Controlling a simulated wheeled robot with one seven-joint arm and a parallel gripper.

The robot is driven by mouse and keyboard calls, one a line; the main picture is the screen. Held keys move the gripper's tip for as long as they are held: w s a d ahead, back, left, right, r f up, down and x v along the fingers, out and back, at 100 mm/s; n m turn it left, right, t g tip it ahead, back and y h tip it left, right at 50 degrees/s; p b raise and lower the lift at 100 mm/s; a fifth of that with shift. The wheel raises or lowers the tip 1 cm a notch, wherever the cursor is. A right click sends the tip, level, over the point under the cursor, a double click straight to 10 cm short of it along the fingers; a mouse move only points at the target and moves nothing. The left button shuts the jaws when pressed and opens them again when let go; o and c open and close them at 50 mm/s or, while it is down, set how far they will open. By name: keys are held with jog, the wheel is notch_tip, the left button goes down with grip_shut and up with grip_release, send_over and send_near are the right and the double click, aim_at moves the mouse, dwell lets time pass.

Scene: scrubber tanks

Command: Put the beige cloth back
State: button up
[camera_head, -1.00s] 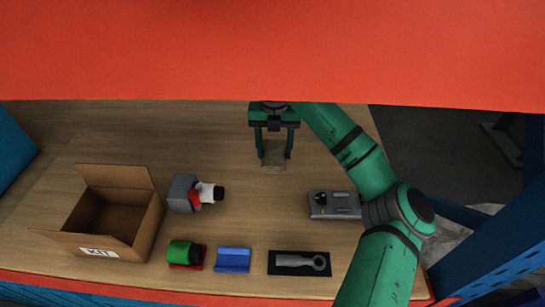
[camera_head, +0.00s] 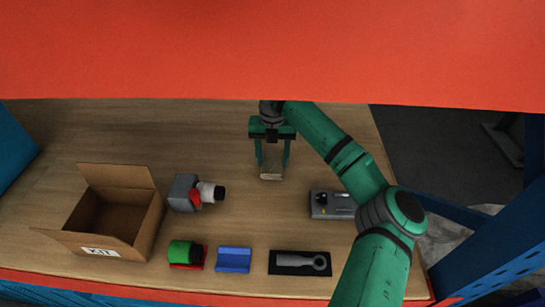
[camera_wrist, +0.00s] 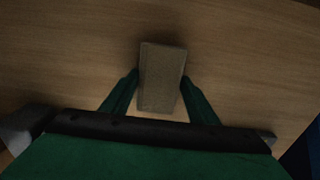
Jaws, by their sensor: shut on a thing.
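The beige cloth (camera_head: 271,172) is a small folded block between my gripper's fingertips, near the back middle of the wooden table. It also shows in the wrist view (camera_wrist: 161,78), where its far part sticks out past the green fingers. My gripper (camera_head: 272,163) points down and is shut on the cloth. I cannot tell whether the cloth touches the table or hangs just above it.
An open cardboard box marked KIT (camera_head: 143,230) stands at the left. A grey part with a white and black end (camera_head: 190,193) is beside it. A green roll on red (camera_head: 184,253), a blue block (camera_head: 234,259), a black tray with a wrench-like part (camera_head: 284,268) and a grey device (camera_head: 325,205) lie nearer.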

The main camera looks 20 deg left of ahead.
aim_at(273, 159)
jog(key=o, duration=0.7)
jog(key=shift+f, duration=0.1)
jog(key=o, duration=0.3)
jog(key=shift+d, duration=0.1)
jog(key=shift+s, duration=0.1)
notch_tip(273, 159, up, 12)
jog(key=shift+r, duration=0.2)
